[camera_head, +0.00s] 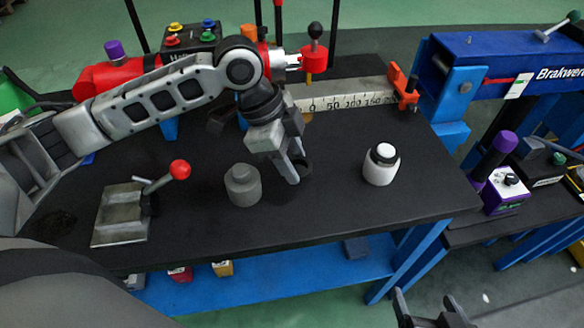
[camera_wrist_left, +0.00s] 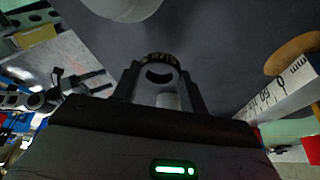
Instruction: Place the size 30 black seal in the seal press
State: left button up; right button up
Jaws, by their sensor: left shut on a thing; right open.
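My left gripper (camera_head: 298,176) is shut on a small dark ring, the black seal (camera_wrist_left: 160,74), and holds it over the black table. Pale marks show on its rim in the left wrist view; I cannot read its size. A grey stepped cylinder (camera_head: 243,186) stands just left of the gripper. A white stepped cylinder (camera_head: 380,168) with a black band at its neck stands to the right. A grey metal block with a red-knobbed lever (camera_head: 122,215) sits at the left; which item is the seal press I cannot tell for sure. My right gripper (camera_head: 432,312) is open and empty at the bottom edge.
A white ruler (camera_head: 340,103) with an orange stop (camera_head: 404,88) runs along the back of the black table (camera_head: 330,220). Red machines and a button box (camera_head: 187,38) stand behind. A blue beam (camera_head: 500,62) is at the right. The table between the two cylinders is clear.

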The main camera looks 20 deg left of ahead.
pick_arm(q)
jog(key=shift+f, duration=1.5)
jog(key=shift+f, duration=0.1)
jog(key=o, duration=1)
